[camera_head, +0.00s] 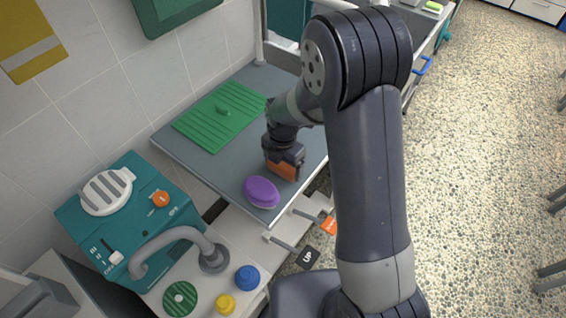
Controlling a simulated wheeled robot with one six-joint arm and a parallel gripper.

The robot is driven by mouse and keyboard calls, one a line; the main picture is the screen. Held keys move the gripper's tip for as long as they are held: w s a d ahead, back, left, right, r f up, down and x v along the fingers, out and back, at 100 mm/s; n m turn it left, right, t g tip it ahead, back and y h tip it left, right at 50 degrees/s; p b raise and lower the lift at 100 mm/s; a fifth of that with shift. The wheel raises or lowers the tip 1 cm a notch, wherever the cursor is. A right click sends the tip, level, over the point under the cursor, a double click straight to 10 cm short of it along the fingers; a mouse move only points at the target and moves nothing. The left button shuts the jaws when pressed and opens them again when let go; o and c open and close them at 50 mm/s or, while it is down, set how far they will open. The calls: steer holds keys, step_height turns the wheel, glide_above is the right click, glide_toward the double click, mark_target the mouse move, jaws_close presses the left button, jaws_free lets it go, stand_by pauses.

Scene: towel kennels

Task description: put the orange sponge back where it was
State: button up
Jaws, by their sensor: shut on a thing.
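My gripper (284,160) points down over the grey tabletop (190,160), near its front edge. It is shut on the orange sponge (283,170), which shows as an orange block between and below the jaws. I cannot tell whether the sponge touches the tabletop. A purple oval sponge (262,192) lies on the tabletop just left of and nearer than my gripper, a small gap away.
A teal machine (130,215) with an orange knob stands at the left. A grey curved faucet (180,236), a blue knob (247,278), a yellow knob (225,304) and a green disc (180,298) are on the nearer counter. Levers, one labelled UP (307,257), stick out at the front.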

mark_target(283, 164)
steer(key=shift+f, duration=0.2)
steer(key=o, duration=0.7)
steer(key=shift+r, duration=0.15)
step_height(283, 164, up, 12)
steer(key=shift+r+b, duration=0.1)
steer(key=shift+b, duration=0.4)
